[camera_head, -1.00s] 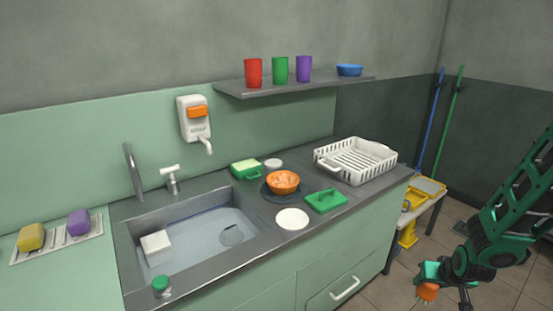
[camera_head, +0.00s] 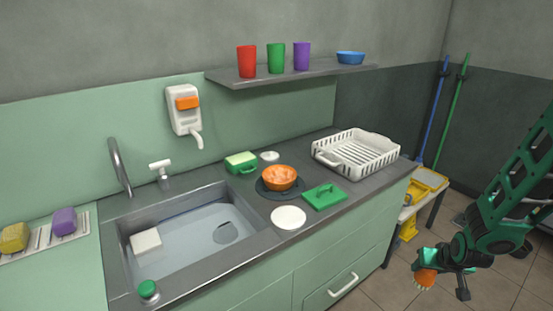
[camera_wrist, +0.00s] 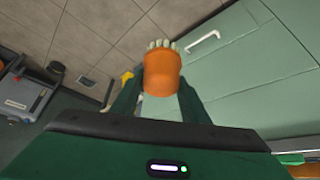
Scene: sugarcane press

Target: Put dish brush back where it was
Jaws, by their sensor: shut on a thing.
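The dish brush (camera_head: 425,279) has an orange body and pale bristles. My gripper (camera_head: 437,265) is shut on it at the lower right of the head view, out in front of the counter and below its top. In the wrist view the brush (camera_wrist: 162,75) sits between the two dark green fingers, bristles pointing away from the palm.
A green-topped item (camera_head: 148,289) stands at the sink's front edge.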

